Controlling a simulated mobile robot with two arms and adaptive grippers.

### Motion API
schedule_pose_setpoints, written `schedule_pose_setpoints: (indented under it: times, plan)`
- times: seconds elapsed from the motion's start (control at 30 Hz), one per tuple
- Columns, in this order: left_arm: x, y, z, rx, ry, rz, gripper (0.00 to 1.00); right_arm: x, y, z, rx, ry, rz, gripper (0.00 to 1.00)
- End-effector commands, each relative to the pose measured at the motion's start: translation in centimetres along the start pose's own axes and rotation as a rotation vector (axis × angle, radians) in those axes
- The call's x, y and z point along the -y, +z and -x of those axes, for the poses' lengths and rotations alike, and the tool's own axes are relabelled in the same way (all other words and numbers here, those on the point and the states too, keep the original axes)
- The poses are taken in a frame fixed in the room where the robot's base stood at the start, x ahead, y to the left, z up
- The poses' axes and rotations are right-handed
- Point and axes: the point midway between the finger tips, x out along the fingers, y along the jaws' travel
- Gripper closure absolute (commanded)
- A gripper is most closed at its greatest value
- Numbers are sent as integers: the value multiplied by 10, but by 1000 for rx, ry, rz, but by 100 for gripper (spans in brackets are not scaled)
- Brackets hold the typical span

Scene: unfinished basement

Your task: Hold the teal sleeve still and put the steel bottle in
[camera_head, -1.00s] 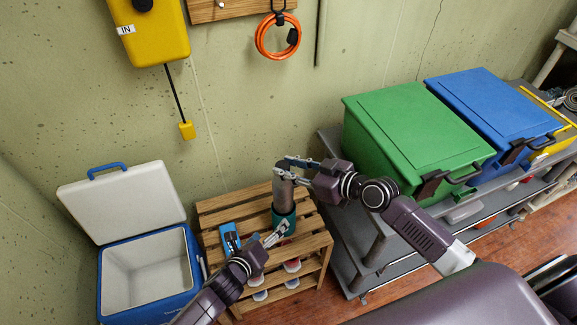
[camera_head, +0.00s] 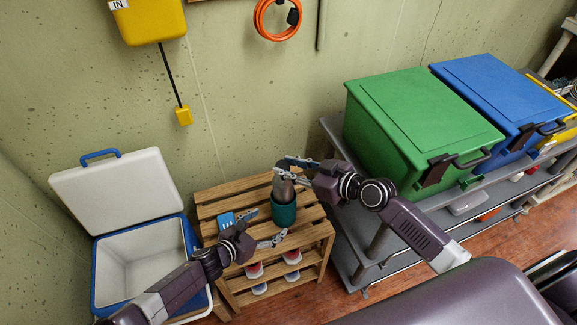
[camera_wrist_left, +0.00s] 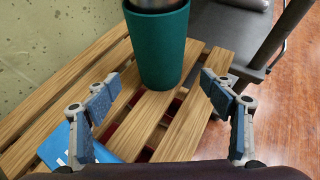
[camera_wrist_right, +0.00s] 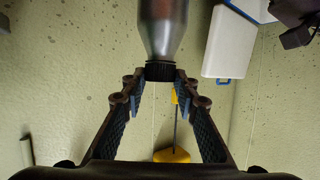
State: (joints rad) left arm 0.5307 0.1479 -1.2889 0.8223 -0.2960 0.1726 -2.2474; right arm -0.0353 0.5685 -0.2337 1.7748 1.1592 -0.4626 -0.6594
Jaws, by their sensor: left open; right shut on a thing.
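The teal sleeve (camera_head: 284,215) stands upright on the slatted wooden rack. The steel bottle (camera_head: 282,188) is upright with its lower part inside the sleeve and its upper part above the rim. In the left wrist view the bottle (camera_wrist_left: 156,4) fills the mouth of the sleeve (camera_wrist_left: 160,50). My right gripper (camera_head: 288,168) is shut on the bottle's top; the right wrist view shows its fingers at the dark cap (camera_wrist_right: 160,72). My left gripper (camera_head: 267,226) is open in front of the sleeve, its fingers spread apart and clear of it.
A blue item (camera_head: 226,221) lies on the rack (camera_head: 235,195) beside my left gripper. An open cooler (camera_head: 140,268) stands to the left. A grey shelf (camera_head: 345,150) with green (camera_head: 420,130) and blue (camera_head: 500,100) bins is close on the right.

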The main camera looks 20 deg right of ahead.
Motion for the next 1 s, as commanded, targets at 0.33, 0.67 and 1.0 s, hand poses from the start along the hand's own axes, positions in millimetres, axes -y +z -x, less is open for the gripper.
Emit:
schedule_pose_setpoints:
  times: [0.33, 0.67, 1.0]
  plan:
    - [0, -4, -53, 1, 1, -2, 25, -1, 43, -17, -5, 1, 0, 100]
    - [0, -2, -80, 1, 1, 1, 25, -1, 69, -27, -5, 1, 1, 100]
    - [0, 1, -85, 0, 1, 2, 25, -1, 73, -28, -5, 1, 1, 100]
